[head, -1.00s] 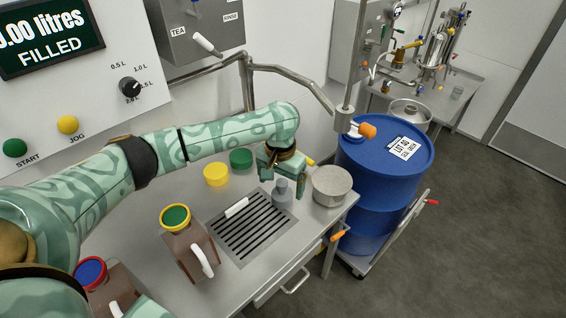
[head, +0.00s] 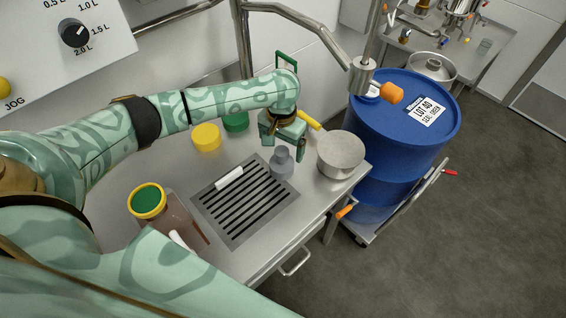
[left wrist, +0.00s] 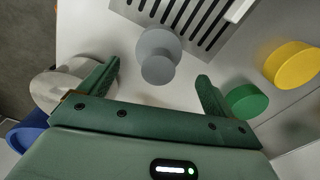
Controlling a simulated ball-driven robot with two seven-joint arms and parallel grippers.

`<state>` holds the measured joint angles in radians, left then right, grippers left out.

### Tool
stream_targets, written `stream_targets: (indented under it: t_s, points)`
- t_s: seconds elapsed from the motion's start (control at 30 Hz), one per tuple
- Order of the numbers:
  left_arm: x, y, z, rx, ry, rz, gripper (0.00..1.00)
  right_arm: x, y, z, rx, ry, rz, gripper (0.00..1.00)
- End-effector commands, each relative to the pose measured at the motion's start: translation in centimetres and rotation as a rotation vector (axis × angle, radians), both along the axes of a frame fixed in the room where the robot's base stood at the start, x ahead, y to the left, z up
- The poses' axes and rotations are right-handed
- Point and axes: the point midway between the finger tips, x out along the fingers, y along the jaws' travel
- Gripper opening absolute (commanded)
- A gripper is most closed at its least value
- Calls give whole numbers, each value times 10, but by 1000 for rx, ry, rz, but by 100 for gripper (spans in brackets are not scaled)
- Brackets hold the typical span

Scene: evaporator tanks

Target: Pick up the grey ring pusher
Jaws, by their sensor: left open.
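The grey ring pusher (head: 281,164) stands upright on the steel table, at the back right corner of the slotted drain grate. It has a wide lower body and a narrower round knob on top. My left gripper (head: 284,150) is open, just behind and above the pusher, with its fingers pointing down. In the left wrist view the pusher (left wrist: 158,56) lies ahead of the gap between the fingertips (left wrist: 158,75), apart from both fingers. Nothing is held. My right gripper is not in view.
A steel pot (head: 341,155) stands close right of the pusher. Yellow (head: 206,138) and green (head: 236,121) lids lie behind. A brown jug (head: 185,220) stands left, a blue drum (head: 400,125) beyond the table.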

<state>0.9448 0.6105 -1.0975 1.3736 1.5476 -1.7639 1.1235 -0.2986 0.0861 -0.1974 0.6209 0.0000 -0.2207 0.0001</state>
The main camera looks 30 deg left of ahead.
Motion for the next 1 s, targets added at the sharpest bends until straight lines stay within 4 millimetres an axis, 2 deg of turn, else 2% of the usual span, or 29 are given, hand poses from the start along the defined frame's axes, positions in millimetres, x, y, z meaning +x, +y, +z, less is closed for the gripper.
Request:
stream_targets:
  t_s: [0.1,0.33,0.57,0.6,0.77,0.8,1.0]
  points:
    - [-1,-1,-12,-1,2,-1,90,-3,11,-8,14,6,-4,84]
    - [-5,-3,-51,0,4,0,90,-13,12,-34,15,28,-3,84]
    - [-5,-3,-51,1,-2,0,90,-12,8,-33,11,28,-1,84]
    - [-5,-3,-50,1,-2,0,87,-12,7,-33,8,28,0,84]
    - [-5,-3,-50,1,-2,0,42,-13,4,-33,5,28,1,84]
    - [-5,-3,-50,1,-2,0,39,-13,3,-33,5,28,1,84]
    - [-5,-3,-51,1,-1,0,39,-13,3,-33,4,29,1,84]
